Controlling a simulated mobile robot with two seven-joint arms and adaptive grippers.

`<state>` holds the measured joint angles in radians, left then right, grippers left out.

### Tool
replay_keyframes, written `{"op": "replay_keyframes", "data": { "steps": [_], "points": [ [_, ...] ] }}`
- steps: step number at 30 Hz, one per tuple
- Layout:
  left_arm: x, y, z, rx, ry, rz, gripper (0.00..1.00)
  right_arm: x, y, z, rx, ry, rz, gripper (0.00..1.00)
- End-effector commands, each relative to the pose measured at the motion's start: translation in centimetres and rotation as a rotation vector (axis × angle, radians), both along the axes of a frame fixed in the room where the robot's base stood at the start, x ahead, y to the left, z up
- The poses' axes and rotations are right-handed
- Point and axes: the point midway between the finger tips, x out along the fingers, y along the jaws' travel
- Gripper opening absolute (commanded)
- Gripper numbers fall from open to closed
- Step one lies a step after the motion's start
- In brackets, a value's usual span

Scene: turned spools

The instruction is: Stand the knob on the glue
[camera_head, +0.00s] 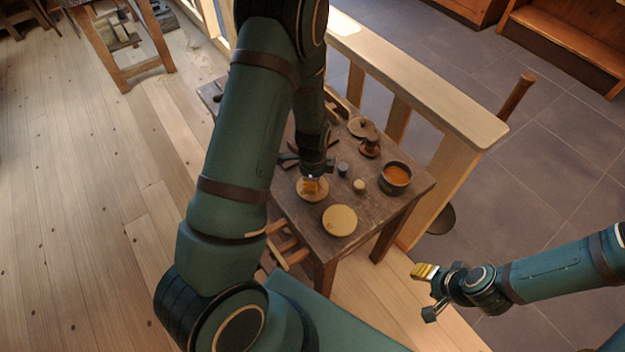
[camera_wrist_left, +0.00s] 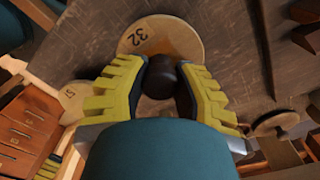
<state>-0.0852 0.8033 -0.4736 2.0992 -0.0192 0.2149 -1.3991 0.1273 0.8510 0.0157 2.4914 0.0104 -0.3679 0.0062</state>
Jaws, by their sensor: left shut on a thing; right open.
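My left gripper (camera_head: 311,180) is over the workbench, and in the left wrist view its yellow fingers are shut on a dark brown rounded piece (camera_wrist_left: 158,78), which looks like the knob. A pale round wooden disc marked 32 (camera_wrist_left: 160,35) lies under and beyond the held piece; it also shows in the head view (camera_head: 312,194). I cannot tell whether the piece touches the disc. The fingers hide the knob in the head view. No separate patch of glue is clear; a dark pot with orange contents (camera_head: 396,178) stands at the bench's right. My right gripper (camera_head: 424,291) is open and empty, off the bench.
A second pale disc (camera_head: 340,221) lies near the front edge of the bench (camera_head: 375,214). A small grey cylinder (camera_head: 343,169), a small pale piece (camera_head: 359,186) and a brown turned piece (camera_head: 370,148) stand behind. A wooden rail (camera_head: 420,80) runs along the bench's right.

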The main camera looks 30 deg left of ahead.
Motion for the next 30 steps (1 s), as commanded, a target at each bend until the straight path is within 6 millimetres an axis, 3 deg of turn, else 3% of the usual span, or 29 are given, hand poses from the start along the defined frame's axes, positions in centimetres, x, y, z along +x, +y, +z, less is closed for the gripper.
{"op": "replay_keyframes", "data": {
  "steps": [7, 8, 10, 17, 18, 19, 30],
  "points": [
    [-0.01, 0.01, -0.05, 0.000, 0.000, -0.001, 0.11, 0.01, 0.00, -0.09, 0.000, 0.000, 0.000, 0.45],
    [-0.01, 0.01, -0.05, 0.000, 0.000, -0.001, 0.36, 0.01, 0.00, -0.09, 0.000, 0.000, 0.000, 0.45],
    [-0.01, 0.01, -0.05, 0.000, 0.000, -0.001, 0.59, 0.01, 0.00, -0.09, 0.000, 0.000, 0.000, 0.45],
    [-0.01, 0.01, -0.05, 0.000, 0.000, -0.001, 0.59, 0.01, -0.01, -0.10, 0.000, 0.000, 0.000, 0.45],
    [-0.01, 0.01, -0.05, 0.000, 0.000, -0.001, 0.79, 0.01, -0.01, -0.10, 0.000, 0.000, 0.000, 0.45],
    [-0.01, 0.01, -0.05, 0.000, 0.000, -0.001, 0.88, 0.01, -0.01, -0.10, 0.000, 0.000, 0.000, 0.45],
    [-0.01, 0.01, 0.09, 0.000, 0.000, -0.001, 0.88, 0.01, -0.01, 0.01, 0.000, 0.000, 0.000, 0.45]
  ]
}}
